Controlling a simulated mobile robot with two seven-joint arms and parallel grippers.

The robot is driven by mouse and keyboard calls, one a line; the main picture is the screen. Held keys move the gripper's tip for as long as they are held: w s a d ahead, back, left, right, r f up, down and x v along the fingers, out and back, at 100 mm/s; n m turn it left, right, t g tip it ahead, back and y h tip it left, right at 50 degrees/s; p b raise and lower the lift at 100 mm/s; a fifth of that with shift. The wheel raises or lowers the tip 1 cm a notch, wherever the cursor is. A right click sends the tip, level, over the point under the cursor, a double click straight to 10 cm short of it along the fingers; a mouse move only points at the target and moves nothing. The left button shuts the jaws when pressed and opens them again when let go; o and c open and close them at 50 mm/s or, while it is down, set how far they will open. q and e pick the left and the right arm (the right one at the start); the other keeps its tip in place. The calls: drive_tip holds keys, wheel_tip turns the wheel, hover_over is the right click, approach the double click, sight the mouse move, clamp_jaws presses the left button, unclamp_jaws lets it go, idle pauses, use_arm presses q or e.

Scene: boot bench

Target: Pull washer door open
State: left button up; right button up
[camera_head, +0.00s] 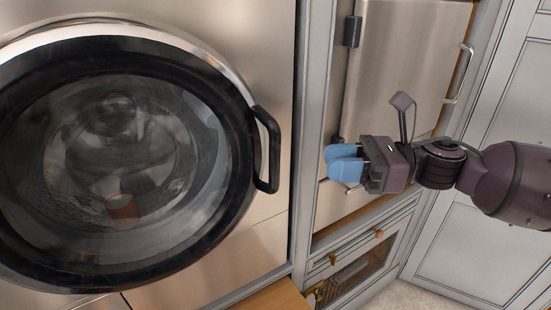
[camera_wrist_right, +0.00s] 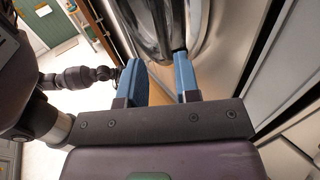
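The washer door (camera_head: 125,160) is a large round window with a thick black ring, and it looks closed in the head view. Its black bar handle (camera_head: 270,150) stands out on the right side of the ring. My right gripper (camera_head: 344,164) has blue fingers pointing left. It appears to the right of the handle with a clear gap and nothing held. In the right wrist view, its two fingers stand apart with an empty space between them (camera_wrist_right: 158,85). Dark and shiny curved parts of the door (camera_wrist_right: 150,25) show beyond the fingers. My left gripper cannot be made out.
A steel-fronted cabinet (camera_head: 395,75) with a bar handle (camera_head: 459,75) stands behind my right gripper. Below it is a drawer unit (camera_head: 365,250) with an orange knob. A wooden surface (camera_head: 270,300) shows at the bottom. A reddish item (camera_head: 122,206) shows through the door glass.

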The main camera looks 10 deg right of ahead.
sight(275, 180)
drive_tip(key=p+x, duration=0.3)
drive_tip(key=x, duration=0.7)
drive_tip(key=shift+a, duration=0.1)
use_arm(q)
drive_tip(key=shift+s+a+r, duration=0.15)
drive_tip(key=shift+s+r, duration=0.4)
drive_tip(key=shift+r, duration=0.15)
use_arm(e)
clamp_jaws()
use_arm(q)
drive_tip(key=shift+r, duration=0.15)
